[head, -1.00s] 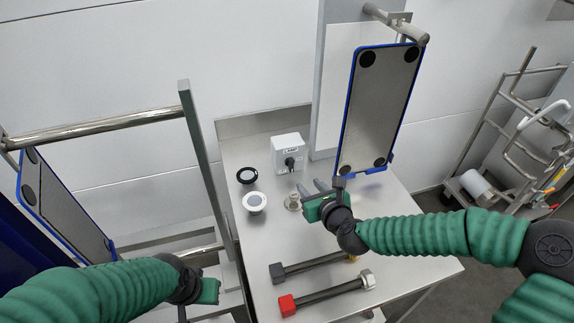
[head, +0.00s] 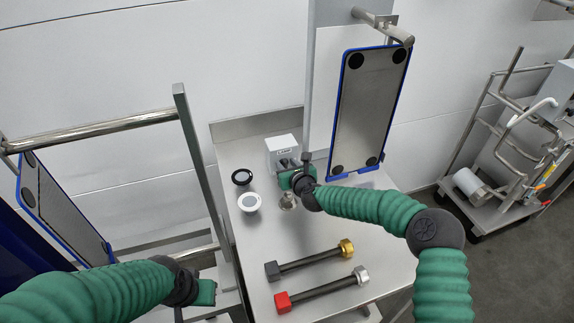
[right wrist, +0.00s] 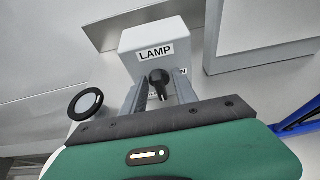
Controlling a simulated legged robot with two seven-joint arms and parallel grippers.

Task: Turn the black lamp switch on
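The white switch box labelled LAMP (head: 283,144) stands at the back of the metal table and also shows in the right wrist view (right wrist: 155,40). Its black lamp switch (right wrist: 159,78) is on the front face; the lever points downward. My right gripper (head: 291,163) is right in front of the box and mostly hides the switch in the head view. In the right wrist view my right gripper (right wrist: 160,90) is open, one finger on each side of the switch, with gaps visible. My left gripper (head: 205,292) is at the lower left, away from the table; its fingers are unclear.
A black ring (head: 242,177) and a white round piece (head: 249,202) lie left of the gripper. Two bolt-like tools, grey-ended (head: 309,262) and red-ended (head: 322,289), lie in front. A blue-framed panel (head: 368,110) stands right of the box.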

